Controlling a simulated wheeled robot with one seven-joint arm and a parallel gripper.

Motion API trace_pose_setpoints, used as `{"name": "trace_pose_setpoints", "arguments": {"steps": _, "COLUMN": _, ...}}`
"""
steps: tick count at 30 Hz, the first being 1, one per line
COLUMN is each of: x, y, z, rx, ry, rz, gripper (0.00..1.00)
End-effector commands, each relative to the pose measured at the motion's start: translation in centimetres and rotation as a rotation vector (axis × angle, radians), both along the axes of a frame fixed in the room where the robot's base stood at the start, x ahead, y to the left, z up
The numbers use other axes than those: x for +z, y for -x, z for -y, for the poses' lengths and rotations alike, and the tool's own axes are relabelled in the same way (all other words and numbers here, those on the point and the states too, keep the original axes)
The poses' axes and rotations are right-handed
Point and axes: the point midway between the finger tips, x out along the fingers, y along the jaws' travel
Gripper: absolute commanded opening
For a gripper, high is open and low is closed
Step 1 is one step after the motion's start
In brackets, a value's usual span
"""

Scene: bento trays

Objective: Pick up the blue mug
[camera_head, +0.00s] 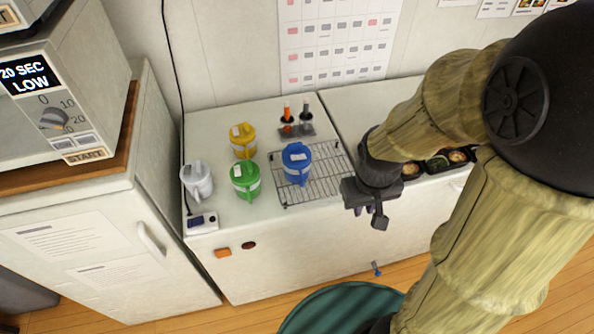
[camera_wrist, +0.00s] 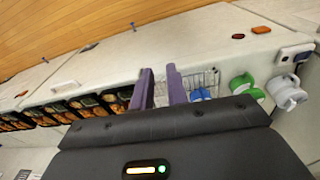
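The blue mug (camera_head: 297,163) stands on the wire rack (camera_head: 325,187) on the white cabinet top in the head view. Part of it shows beyond my gripper in the wrist view (camera_wrist: 201,95). My gripper (camera_head: 376,212) is in front of the cabinet's front edge, to the right of and lower in the picture than the mug, apart from it. In the wrist view its two purple fingers (camera_wrist: 161,88) stand apart with nothing between them, so it is open and empty.
A green mug (camera_head: 245,180), a yellow mug (camera_head: 243,141) and a white mug (camera_head: 197,181) stand left of the blue mug. Bento trays (camera_head: 411,170) lie to the right, partly behind my arm.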

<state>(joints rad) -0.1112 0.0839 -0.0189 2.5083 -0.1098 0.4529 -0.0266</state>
Motion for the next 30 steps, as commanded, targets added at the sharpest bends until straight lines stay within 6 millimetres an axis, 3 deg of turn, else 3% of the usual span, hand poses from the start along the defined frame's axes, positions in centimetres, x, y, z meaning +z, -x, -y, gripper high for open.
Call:
{"name": "trace_pose_setpoints", "arguments": {"steps": 1, "x": -2.3, "y": 0.1, "z": -0.9, "rx": 0.093, "ry": 0.038, "rz": -0.058, "gripper": 0.15}}
{"name": "trace_pose_setpoints", "arguments": {"steps": 6, "x": -7.1, "y": 0.2, "z": -2.7, "rx": 0.439, "ry": 0.230, "rz": -0.259, "gripper": 0.15}}
{"name": "trace_pose_setpoints", "arguments": {"steps": 13, "x": -12.1, "y": -1.5, "z": -5.1, "rx": 0.875, "ry": 0.592, "rz": -0.474, "gripper": 0.15}}
{"name": "trace_pose_setpoints", "arguments": {"steps": 17, "x": -14.3, "y": -3.3, "z": -7.4, "rx": 1.093, "ry": 0.844, "rz": -0.555, "gripper": 0.15}}
{"name": "trace_pose_setpoints", "arguments": {"steps": 20, "x": -15.7, "y": -4.8, "z": -10.2, "rx": 1.239, "ry": 1.062, "rz": -0.591, "gripper": 0.15}}
{"name": "trace_pose_setpoints", "arguments": {"steps": 24, "x": -17.5, "y": -6.3, "z": -15.5, "rx": 1.406, "ry": 1.397, "rz": -0.596, "gripper": 0.15}}
{"name": "trace_pose_setpoints", "arguments": {"steps": 30, "x": -18.8, "y": -6.6, "z": -22.6, "rx": 1.516, "ry": 1.776, "rz": -0.534, "gripper": 0.15}}
